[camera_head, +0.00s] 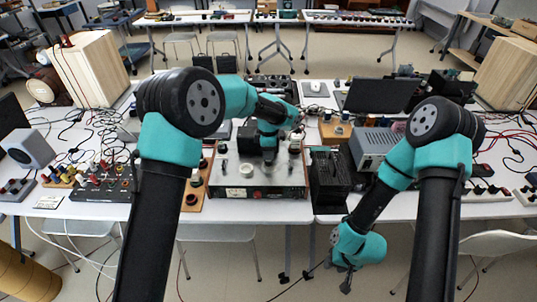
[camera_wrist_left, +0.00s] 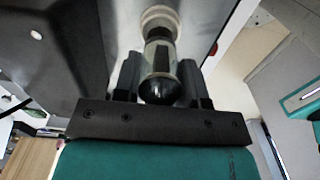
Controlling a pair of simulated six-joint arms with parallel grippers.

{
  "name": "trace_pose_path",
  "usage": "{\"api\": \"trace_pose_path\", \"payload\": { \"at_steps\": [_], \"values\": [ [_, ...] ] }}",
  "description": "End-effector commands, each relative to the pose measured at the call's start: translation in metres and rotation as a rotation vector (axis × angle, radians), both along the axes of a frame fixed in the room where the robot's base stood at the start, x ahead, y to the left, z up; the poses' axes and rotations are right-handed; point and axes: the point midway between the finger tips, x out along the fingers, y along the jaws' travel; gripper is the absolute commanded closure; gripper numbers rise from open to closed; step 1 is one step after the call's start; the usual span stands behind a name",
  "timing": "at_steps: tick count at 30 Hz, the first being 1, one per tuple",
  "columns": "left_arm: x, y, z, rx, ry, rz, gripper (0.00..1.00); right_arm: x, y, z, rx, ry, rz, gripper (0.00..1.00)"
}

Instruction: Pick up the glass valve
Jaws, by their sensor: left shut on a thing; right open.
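The glass valve (camera_wrist_left: 161,55) shows in the left wrist view as a clear tube with a dark, shiny rounded end. It lies between the two fingers of my left gripper (camera_wrist_left: 158,80), which is shut on it. Its far end meets a pale round ring (camera_wrist_left: 160,20); I cannot tell whether it is seated there or apart. In the head view my left gripper (camera_head: 269,155) points down over the metal-topped amplifier (camera_head: 262,191) and hides the valve. My right gripper (camera_head: 345,275) is open and empty, hanging low in front of the table edge.
A black finned box (camera_head: 328,180) stands right of the amplifier, with a grey metal instrument (camera_head: 375,145) beyond it. A wooden board (camera_head: 194,190) with round parts lies to the left. The white table (camera_head: 300,213) is crowded with cables; its front edge is mostly clear.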

Motion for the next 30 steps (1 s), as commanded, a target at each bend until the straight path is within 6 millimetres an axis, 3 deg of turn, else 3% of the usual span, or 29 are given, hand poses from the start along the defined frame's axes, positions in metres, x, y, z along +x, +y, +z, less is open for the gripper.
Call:
{"api": "trace_pose_path", "payload": {
  "at_steps": [5, 11, 24, 30],
  "values": [
    [0.0, 0.0, 0.02, -0.001, -0.002, 0.0, 0.86, 0.0, 0.0, 0.0, 0.0, 0.0, 0.0, 0.57],
    [-0.025, 0.0, 0.021, 0.0, 0.0, -0.002, 0.86, 0.0, 0.0, 0.0, 0.0, 0.0, 0.0, 0.57],
    [-0.117, 0.0, 0.029, 0.0, 0.0, -0.003, 0.86, 0.0, 0.0, 0.0, 0.0, 0.0, 0.0, 0.57],
    [-0.148, 0.0, 0.032, -0.001, -0.001, -0.002, 0.86, 0.0, 0.0, 0.0, 0.0, 0.0, 0.0, 0.57]
  ]
}}
